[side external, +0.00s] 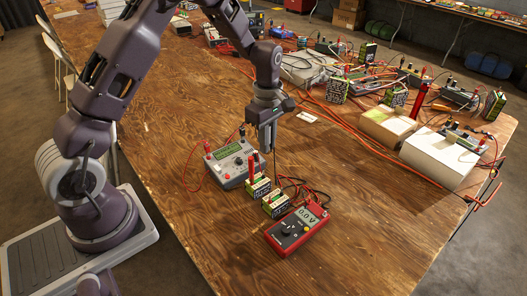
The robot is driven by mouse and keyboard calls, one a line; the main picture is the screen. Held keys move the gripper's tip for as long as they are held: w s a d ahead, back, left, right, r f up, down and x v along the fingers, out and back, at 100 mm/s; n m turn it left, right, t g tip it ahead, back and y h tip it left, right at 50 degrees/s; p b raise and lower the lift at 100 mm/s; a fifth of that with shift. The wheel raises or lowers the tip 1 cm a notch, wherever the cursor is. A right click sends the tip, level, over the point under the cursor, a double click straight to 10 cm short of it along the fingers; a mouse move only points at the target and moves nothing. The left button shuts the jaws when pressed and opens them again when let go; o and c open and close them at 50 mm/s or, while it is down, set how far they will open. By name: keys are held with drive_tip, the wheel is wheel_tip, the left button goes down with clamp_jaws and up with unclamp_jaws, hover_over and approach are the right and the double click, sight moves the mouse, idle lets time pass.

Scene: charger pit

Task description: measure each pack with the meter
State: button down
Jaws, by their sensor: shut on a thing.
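A red meter (297,231) lies on the wooden table, its display reading about 0.0 V. Two small green, black and white packs stand beside it: a nearer pack (275,205) and a farther pack (258,187). A red probe (254,170) stands upright at the farther pack; I cannot tell whether its tip touches a terminal. My gripper (268,148) points down above the packs, shut on a slim black probe (275,168). The black probe's tip is too small to place exactly. Dark leads run right of the packs toward the meter.
A grey charger (231,164) with a green display stands left of the packs. Pale boxes (440,157), red cables (350,130) and several devices crowd the table's right and back.

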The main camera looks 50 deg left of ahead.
drive_tip(key=shift+s+d+f, duration=0.15)
drive_tip(key=shift+d+f, duration=1.65)
drive_tip(key=shift+f, duration=0.1)
drive_tip(key=shift+s+d+f, duration=0.1)
drive_tip(key=shift+d+f, duration=1.65)
drive_tip(key=shift+f, duration=0.15)
drive_tip(key=shift+f, duration=0.9)
drive_tip(key=c, duration=1)
unclamp_jaws()
wheel_tip(320, 180, up, 8)
drive_tip(key=shift+f, duration=0.25)
